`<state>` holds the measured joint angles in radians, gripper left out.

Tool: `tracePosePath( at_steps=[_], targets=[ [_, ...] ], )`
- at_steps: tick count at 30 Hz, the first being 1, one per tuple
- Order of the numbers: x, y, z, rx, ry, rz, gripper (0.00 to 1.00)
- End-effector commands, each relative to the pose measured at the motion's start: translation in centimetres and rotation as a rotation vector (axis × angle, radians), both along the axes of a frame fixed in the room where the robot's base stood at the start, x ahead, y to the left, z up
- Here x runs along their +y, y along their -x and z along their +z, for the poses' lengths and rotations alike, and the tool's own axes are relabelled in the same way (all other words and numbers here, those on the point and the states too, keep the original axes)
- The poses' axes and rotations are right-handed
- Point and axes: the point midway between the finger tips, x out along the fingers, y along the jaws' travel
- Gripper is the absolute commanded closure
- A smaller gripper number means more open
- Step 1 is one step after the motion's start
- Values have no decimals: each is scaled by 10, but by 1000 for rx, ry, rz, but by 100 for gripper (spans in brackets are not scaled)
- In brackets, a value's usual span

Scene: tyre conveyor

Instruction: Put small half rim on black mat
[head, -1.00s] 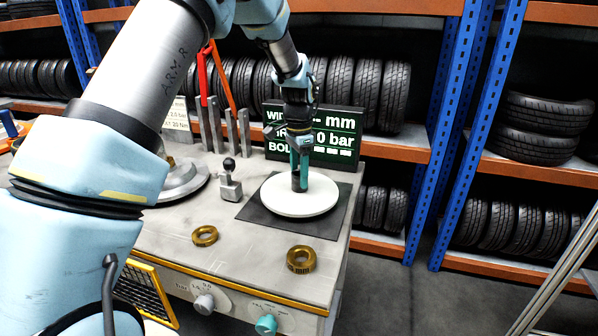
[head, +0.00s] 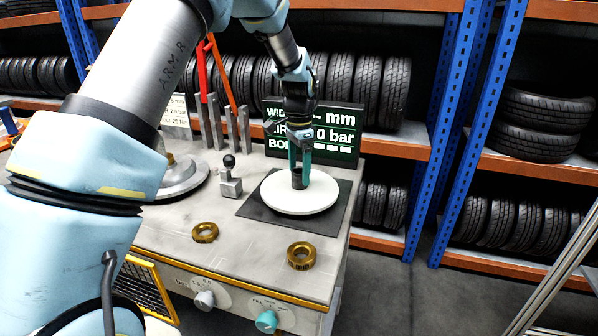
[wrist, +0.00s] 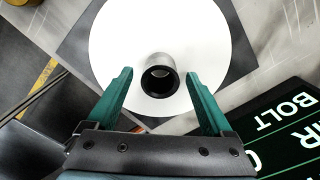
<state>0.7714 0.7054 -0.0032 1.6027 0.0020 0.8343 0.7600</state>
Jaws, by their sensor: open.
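The small half rim (head: 318,201), a pale disc with a grey upright hub, lies flat on the black mat (head: 262,212) at the table's right end. The mat shows around the disc's edge. My gripper (head: 299,171), with green fingers, is open above the disc at the hub's top. In the wrist view, my gripper (wrist: 160,74) has one finger on each side, clear of the hub. The rim (wrist: 112,38) lies beneath the fingers, with its hollow hub between and slightly below the tips.
A larger grey round part (head: 182,181) sits at the table's left, partly behind my arm. A small grey block with a black ball knob (head: 230,180) stands left of the mat. Two brass rings (head: 301,255) lie near the front edge. A display board (head: 335,133) stands close behind my gripper.

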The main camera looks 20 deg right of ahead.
Motion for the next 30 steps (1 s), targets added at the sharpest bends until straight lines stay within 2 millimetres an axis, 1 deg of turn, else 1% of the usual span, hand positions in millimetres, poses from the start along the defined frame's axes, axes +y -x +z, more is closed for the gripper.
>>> tracePosePath(
  at_steps=[5, 9, 12, 16, 18, 21, 26, 29, 30],
  targets=[
    [-1, -1, 30, -5, 5, 0, 15],
    [-1, -1, 61, -5, 5, 0, 15],
    [-1, -1, 80, -5, 4, 0, 15],
    [0, -1, 99, -3, 3, 1, 15],
    [0, -1, 107, -2, 2, 1, 15],
    [0, -1, 112, -2, 1, 1, 15],
    [1, 0, 114, -1, 0, 2, 15],
    [13, -4, 113, -4, 2, 41, 15],
    [26, -7, 111, -6, 4, 80, 15]
  ],
)
